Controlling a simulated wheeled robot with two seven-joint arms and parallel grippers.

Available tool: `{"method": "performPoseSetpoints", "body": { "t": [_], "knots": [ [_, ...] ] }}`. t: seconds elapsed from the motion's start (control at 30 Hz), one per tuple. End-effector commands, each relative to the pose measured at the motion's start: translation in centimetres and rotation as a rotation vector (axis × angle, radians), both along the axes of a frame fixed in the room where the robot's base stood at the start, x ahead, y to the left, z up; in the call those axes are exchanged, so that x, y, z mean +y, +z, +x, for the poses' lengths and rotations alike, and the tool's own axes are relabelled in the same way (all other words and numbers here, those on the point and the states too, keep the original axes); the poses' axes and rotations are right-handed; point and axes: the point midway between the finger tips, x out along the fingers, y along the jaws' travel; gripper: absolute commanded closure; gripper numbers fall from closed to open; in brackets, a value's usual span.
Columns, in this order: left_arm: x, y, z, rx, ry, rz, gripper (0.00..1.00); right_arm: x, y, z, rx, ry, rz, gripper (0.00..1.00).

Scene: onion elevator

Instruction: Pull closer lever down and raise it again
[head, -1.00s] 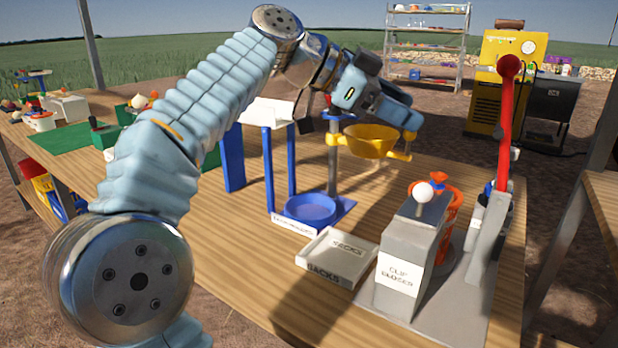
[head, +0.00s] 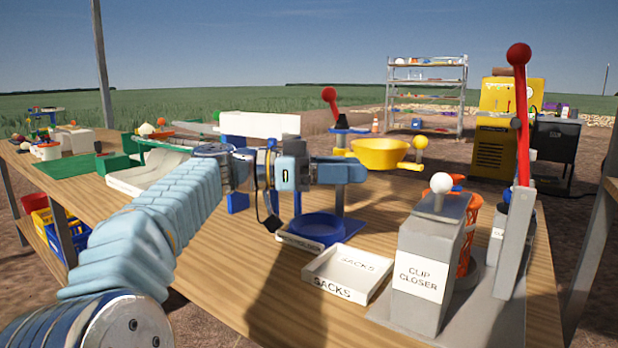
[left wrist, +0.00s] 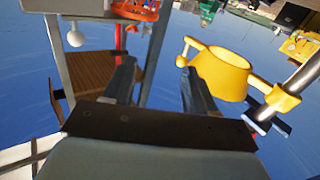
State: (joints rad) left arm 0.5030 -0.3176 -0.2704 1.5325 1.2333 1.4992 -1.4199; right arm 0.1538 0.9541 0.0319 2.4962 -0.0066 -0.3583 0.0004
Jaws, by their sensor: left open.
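The clip closer (head: 425,270) is a grey box with a white label and a white ball knob on top, at the right of the table. Its long red lever (head: 521,130) stands upright behind and to the right, ending in a red ball (head: 518,54). In the left wrist view, the clip closer's white knob (left wrist: 75,38) and the red lever (left wrist: 120,38) show upside down at the upper left. My left gripper (head: 362,172) is open and empty, pointing right, well left of the lever. It also shows in the left wrist view (left wrist: 158,72). My right gripper is not seen.
A yellow bowl (head: 380,153) on a stand is close beyond my left gripper. A white sacks tray (head: 347,274) and a blue round dish (head: 317,227) lie below it. An orange basket (head: 468,240) stands behind the clip closer.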

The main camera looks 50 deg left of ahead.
Motion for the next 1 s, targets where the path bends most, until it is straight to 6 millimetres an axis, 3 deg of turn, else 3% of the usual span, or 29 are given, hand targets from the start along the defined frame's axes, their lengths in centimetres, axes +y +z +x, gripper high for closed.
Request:
{"method": "performPoseSetpoints", "body": {
  "t": [0.1,0.33,1.0],
  "knots": [
    [1.4,0.0,-1.8,-0.001,0.001,0.001,0.44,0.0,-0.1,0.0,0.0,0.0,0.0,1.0],
    [3.1,0.0,-4.0,0.001,0.0,0.0,0.44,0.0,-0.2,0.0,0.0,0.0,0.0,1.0],
    [3.4,0.0,-4.4,0.002,-0.001,0.001,0.44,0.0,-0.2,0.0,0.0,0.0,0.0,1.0]
  ]
}}
